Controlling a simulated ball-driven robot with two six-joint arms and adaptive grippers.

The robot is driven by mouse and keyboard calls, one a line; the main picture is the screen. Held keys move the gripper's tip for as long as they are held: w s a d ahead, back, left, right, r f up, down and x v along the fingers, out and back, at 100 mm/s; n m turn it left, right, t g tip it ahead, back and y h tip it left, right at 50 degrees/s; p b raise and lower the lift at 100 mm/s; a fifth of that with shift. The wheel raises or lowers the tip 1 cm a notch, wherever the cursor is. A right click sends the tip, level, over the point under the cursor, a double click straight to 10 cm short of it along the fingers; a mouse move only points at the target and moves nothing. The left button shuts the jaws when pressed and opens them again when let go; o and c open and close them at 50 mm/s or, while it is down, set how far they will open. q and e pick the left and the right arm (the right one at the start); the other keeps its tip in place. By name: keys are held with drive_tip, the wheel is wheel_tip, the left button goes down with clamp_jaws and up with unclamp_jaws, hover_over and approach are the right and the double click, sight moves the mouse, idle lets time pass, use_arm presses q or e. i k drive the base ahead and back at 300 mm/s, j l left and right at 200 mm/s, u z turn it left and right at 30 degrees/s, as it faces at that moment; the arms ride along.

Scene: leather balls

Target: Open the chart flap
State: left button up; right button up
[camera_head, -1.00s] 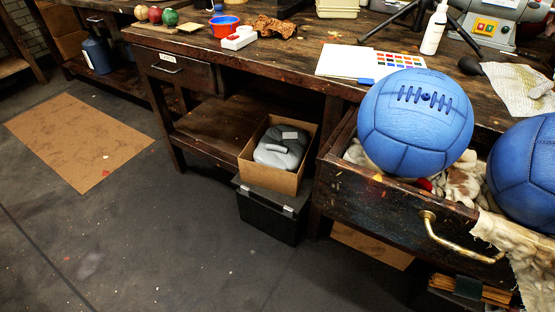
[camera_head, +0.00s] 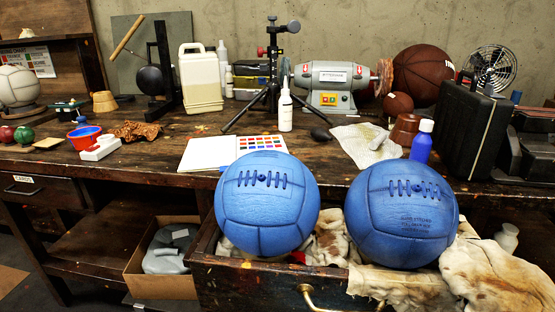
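The colour chart (camera_head: 258,146) lies on the workbench, behind the left blue ball. Rows of colour swatches show on its right part. A plain white panel (camera_head: 208,153) lies at its left; I cannot tell whether this is the flap or a separate sheet. A small blue patch shows at the chart's front edge, close to the ball. The ball hides some of the chart's front right. Neither of my grippers is in view.
Two blue leather balls, left (camera_head: 266,204) and right (camera_head: 401,214), rest on cloths in the open drawer (camera_head: 235,283). A white bottle (camera_head: 285,106) and black tripod (camera_head: 265,95) stand behind the chart. A red-and-blue bowl (camera_head: 84,137) and brown leather scrap (camera_head: 135,131) lie left.

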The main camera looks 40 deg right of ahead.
sight(220, 151)
drive_tip(key=l+z, duration=0.85)
drive_tip(key=l+u, duration=0.7)
drive_tip(key=l, duration=0.2)
